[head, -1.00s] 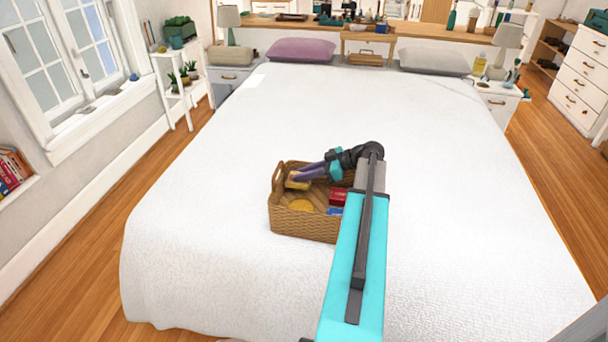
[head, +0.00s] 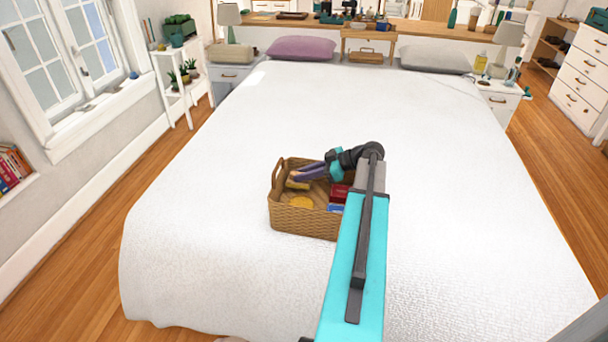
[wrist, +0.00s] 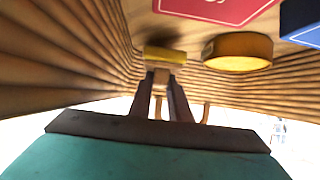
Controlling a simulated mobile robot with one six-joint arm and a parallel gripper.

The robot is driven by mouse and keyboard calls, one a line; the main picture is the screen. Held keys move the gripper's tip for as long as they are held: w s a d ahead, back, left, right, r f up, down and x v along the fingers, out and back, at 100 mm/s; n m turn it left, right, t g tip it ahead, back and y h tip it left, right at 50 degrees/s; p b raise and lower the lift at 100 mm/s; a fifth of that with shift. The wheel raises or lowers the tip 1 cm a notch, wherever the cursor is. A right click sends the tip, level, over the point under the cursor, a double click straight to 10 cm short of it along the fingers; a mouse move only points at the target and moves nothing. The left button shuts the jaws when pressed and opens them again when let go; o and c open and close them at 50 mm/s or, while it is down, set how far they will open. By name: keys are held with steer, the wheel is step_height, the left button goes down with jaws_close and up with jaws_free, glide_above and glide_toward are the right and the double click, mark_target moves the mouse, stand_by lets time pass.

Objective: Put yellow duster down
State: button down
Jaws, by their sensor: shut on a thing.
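The yellow duster (head: 297,184) is a small yellow block with a darker part, inside the wicker basket (head: 306,222) near its left side. My gripper (head: 294,175) reaches into the basket from the right, its purple fingers shut on the duster. In the wrist view the duster (wrist: 165,54) sits at the tips of my gripper (wrist: 161,76), close to the basket's ribbed wall (wrist: 50,60). I cannot tell whether the duster touches the basket floor.
The basket stands on the white bed (head: 200,270). It also holds a round yellow thing (head: 300,202), a red box (head: 338,192) and a blue one (head: 335,208), partly behind my arm. The bed around the basket is clear.

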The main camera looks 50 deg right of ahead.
steer(key=shift+f, duration=0.15)
steer(key=c, duration=1.6)
jaws_free()
steer(key=shift+c, duration=0.2)
steer(key=shift+r+p, duration=0.65)
steer(key=shift+p, duration=0.05)
steer(key=b+v, duration=0.2)
steer(key=v, duration=1)
